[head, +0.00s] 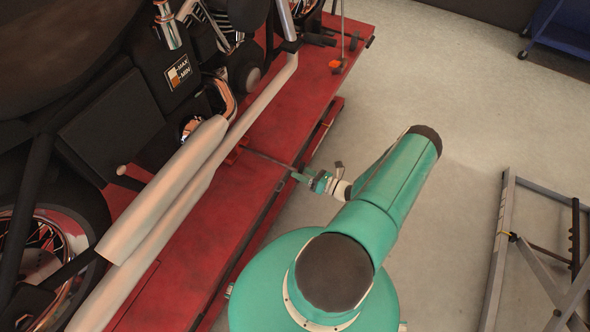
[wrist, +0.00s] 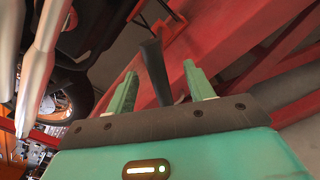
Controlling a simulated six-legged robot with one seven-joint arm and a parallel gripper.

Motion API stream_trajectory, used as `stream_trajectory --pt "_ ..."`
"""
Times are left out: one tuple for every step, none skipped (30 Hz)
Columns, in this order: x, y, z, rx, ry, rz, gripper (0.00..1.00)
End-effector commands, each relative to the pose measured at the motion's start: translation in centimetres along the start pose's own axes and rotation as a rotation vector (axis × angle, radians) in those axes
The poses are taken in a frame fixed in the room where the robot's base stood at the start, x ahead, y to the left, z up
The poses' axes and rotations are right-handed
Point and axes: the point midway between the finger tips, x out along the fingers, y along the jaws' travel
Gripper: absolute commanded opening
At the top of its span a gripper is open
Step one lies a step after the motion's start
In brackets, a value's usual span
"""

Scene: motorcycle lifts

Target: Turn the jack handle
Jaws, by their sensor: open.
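The jack handle shows in the wrist view as a dark tapered grip (wrist: 154,68) that stands between my two green fingers. My gripper (wrist: 163,85) is open, with one finger to each side of the grip and a gap on both sides. The grip looks nearer the left finger. In the head view a thin dark rod (head: 268,158), which looks like the handle's shaft, runs across the red lift to my gripper (head: 297,176) at the lift's right edge. The handle's end there is too small to make out.
A motorcycle with long silver exhaust pipes (head: 165,190) stands on the red lift platform (head: 285,110), left of my arm. A metal frame (head: 505,235) stands at the right, and a blue cart (head: 562,30) at the back right. The pale floor between is clear.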

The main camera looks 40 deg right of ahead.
Motion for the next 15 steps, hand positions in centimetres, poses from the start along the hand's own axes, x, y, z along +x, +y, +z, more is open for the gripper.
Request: stream_trajectory --pt "-1.3 -0.1 0.1 0.0 -0.001 -0.004 0.53" --pt "-2.0 -0.1 0.1 0.0 -0.001 -0.004 0.53" --pt "-2.9 -0.1 0.0 0.0 0.0 -0.004 0.53" --pt "-3.6 -0.1 0.1 0.0 -0.001 -0.003 0.53" --pt "-4.2 -0.1 0.1 0.0 -0.001 -0.004 0.53" --pt "-5.1 -0.1 0.1 0.0 0.0 -0.004 0.53" --pt "-5.8 -0.1 0.1 0.0 0.0 -0.004 0.53" --pt "-6.4 -0.1 0.1 -0.001 -0.001 -0.003 0.53" --pt "-7.2 -0.1 0.1 0.0 -0.001 -0.004 0.53" --pt "-7.7 -0.1 0.1 0.0 0.0 -0.004 0.53" --pt "-8.2 -0.1 0.1 0.0 0.0 -0.003 0.53" --pt "-8.8 -0.1 0.1 -0.001 -0.001 -0.002 0.53" --pt "-9.1 -0.1 0.1 -0.001 -0.001 -0.003 0.53" --pt "-9.4 -0.1 0.1 -0.001 0.0 -0.003 0.53" --pt "-9.8 -0.1 0.0 0.0 0.0 -0.003 0.53"
